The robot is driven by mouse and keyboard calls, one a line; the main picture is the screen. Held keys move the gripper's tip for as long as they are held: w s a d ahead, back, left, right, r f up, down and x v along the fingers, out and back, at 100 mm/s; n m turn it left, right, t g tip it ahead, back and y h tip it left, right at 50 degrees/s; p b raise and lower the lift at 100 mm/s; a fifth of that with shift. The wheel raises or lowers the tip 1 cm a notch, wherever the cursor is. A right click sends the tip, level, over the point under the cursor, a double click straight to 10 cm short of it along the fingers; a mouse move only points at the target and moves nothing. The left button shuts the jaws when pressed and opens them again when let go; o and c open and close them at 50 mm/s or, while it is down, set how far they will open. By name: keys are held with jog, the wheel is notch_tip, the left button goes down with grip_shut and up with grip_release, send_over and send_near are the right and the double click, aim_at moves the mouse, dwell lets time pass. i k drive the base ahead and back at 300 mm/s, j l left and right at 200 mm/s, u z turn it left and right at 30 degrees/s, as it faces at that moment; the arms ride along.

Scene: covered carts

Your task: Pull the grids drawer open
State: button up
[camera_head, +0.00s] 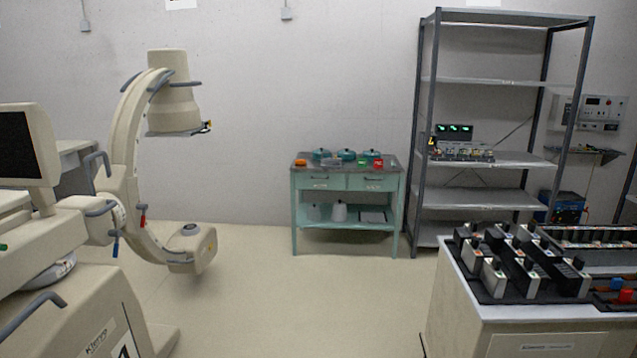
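A teal cart (348,205) stands against the back wall, near the middle of the view. It has two closed drawers side by side under its top, a left drawer (320,182) and a right drawer (372,183). Each drawer front has a small mark, too small to read, so I cannot tell which is the grids drawer. My gripper is not in view.
Pots and small boxes sit on the cart's grey top (298,167). A large beige C-arm machine (128,190) stands at left. A metal shelf rack (490,197) is right of the cart. A white cabinet (540,340) bearing black devices fills the lower right. The floor (320,310) between is clear.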

aim_at(303, 180)
jog(key=i+u, duration=0.15)
jog(key=i, duration=3.95)
jog(key=i+z, duration=0.1)
jog(key=i, duration=1.65)
jog(key=j, duration=0.1)
